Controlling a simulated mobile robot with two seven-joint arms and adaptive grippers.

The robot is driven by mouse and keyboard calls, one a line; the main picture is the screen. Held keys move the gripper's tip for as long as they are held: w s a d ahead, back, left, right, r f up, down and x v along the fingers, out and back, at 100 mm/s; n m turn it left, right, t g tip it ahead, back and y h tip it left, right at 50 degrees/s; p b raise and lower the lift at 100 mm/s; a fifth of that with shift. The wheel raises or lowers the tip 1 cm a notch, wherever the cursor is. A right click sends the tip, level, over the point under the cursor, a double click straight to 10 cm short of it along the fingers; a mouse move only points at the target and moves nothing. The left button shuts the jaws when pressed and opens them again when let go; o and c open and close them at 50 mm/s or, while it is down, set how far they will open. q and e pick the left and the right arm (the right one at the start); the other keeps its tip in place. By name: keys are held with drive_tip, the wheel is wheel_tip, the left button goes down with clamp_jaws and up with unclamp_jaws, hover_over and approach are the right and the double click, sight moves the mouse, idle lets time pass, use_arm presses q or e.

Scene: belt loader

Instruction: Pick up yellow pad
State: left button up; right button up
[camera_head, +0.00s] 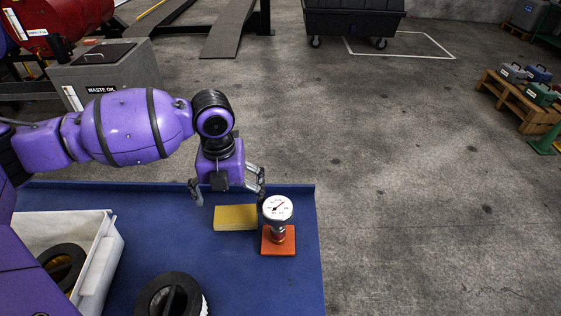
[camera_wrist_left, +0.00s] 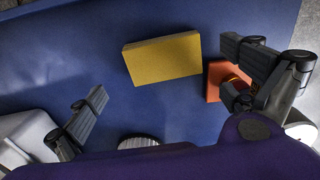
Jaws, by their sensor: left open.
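The yellow pad (camera_head: 235,218) is a flat block lying on the blue surface (camera_head: 60,197), left of a gauge (camera_head: 277,209) on an orange base (camera_head: 278,243). My left gripper (camera_head: 228,195) is open and empty above the back of the pad in the head view. In the left wrist view the pad (camera_wrist_left: 162,59) lies beyond and between the spread fingers (camera_wrist_left: 165,115), with nothing between them. The right finger overlaps the orange base (camera_wrist_left: 217,80) in that view. My right gripper is not in view.
A white bin (camera_head: 108,250) holding a dark ring-shaped part stands on the left. A round black-and-white filter-like part (camera_head: 172,294) sits near the front. The gauge stands close to the pad's right side. The blue surface ends just right of the gauge.

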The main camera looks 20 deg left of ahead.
sight(235, 213)
use_arm(q)
drive_tip(key=f, duration=0.5)
drive_tip(key=shift+w+d+f, duration=0.1)
drive_tip(key=shift+d+f, duration=0.1)
drive_tip(key=shift+d, duration=0.05)
drive_tip(key=shift+c, duration=0.5)
drive_tip(key=c, duration=0.9)
drive_tip(key=shift+r, duration=0.2)
